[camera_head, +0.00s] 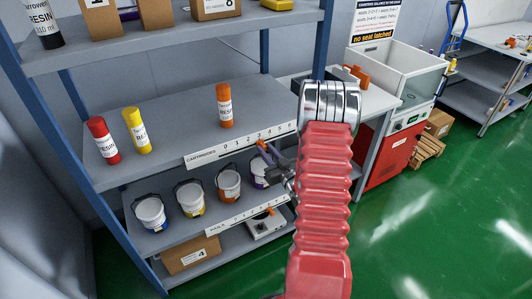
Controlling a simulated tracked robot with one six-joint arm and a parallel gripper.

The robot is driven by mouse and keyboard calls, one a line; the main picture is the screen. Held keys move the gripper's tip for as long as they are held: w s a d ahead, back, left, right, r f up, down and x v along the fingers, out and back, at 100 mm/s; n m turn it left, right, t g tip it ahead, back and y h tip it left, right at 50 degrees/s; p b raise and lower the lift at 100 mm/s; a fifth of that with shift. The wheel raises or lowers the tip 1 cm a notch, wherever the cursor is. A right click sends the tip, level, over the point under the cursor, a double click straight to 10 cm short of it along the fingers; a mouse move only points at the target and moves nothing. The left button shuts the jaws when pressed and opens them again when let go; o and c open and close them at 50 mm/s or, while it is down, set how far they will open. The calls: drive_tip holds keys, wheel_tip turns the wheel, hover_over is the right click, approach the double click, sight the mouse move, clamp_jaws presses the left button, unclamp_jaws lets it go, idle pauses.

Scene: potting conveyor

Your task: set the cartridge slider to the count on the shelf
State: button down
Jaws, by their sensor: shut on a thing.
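The cartridge slider's white scale strip (205,158) runs along the front edge of the middle shelf, marked CARTRIDGES with small digits. Its orange slider tab (262,144) is on the right half of the strip. My gripper (267,153) is at the tab and shut on it; the jaws partly cover it. The exact digit at the tab is too small to read. On the shelf above stand a red cartridge (103,141), a yellow cartridge (137,131) and an orange cartridge (225,106), all upright. My red arm hides the shelf's right end.
Several pails, including a blue-marked one (150,213), stand on the shelf below, behind a PAILS strip (222,222). A cardboard box (191,254) sits at the bottom. A red-fronted cabinet (393,155) stands right of the shelf.

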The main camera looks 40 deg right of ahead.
drive_tip(key=c, duration=1.6)
unclamp_jaws()
drive_tip(key=v, duration=1.3)
drive_tip(key=shift+s+a, duration=0.15)
drive_tip(key=shift+s, duration=0.25)
drive_tip(key=shift+f, duration=0.15)
